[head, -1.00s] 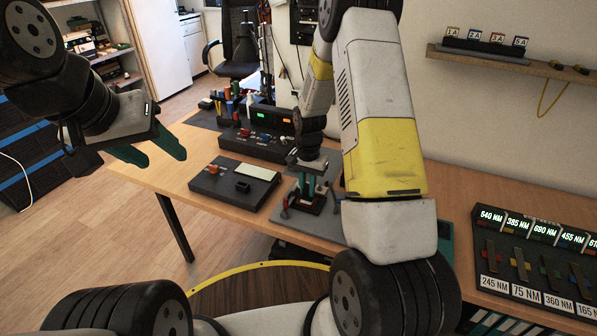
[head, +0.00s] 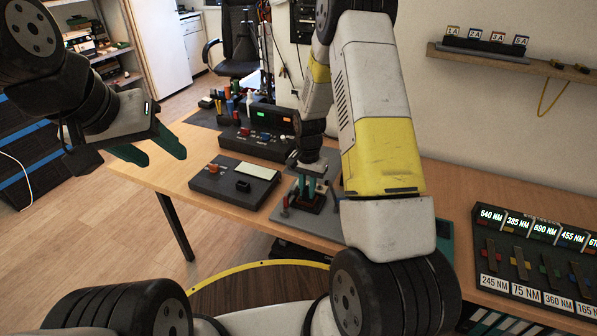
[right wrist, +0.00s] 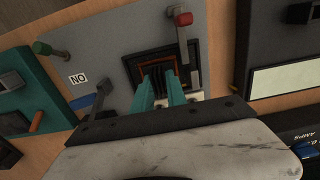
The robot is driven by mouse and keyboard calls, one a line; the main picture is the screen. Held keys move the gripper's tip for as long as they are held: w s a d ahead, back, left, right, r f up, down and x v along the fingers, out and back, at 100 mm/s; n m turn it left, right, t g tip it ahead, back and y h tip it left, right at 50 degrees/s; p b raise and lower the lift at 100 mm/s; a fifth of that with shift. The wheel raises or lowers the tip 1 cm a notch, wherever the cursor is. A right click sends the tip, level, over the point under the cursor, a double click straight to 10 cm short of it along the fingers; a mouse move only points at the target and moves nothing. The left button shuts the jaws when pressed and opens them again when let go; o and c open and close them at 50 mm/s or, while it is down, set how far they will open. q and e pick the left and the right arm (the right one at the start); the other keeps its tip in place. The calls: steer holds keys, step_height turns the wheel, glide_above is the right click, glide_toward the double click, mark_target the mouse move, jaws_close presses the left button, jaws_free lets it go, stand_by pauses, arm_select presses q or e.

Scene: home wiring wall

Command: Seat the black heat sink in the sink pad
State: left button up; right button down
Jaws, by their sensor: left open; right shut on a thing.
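My right gripper (head: 309,186) reaches down to the grey board on the table. In the right wrist view its teal fingers (right wrist: 168,92) are shut on the black finned heat sink (right wrist: 161,77). The heat sink is over or inside the dark square sink pad (right wrist: 150,56), which has a copper-coloured inner edge. I cannot tell whether it is fully down, as the fingers and palm hide its lower part. My left gripper (head: 150,154) is open and empty, in the air left of the table.
A black box (head: 234,181) with a pale panel lies to the left. A labelled rack (head: 530,260) stands at right.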

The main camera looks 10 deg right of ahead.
mark_target(307, 189)
steer(key=shift+f, duration=0.15)
steer(key=c, duration=1.3)
jaws_free()
steer(key=shift+o, duration=0.2)
step_height(307, 189, up, 8)
steer(key=shift+f, duration=0.1)
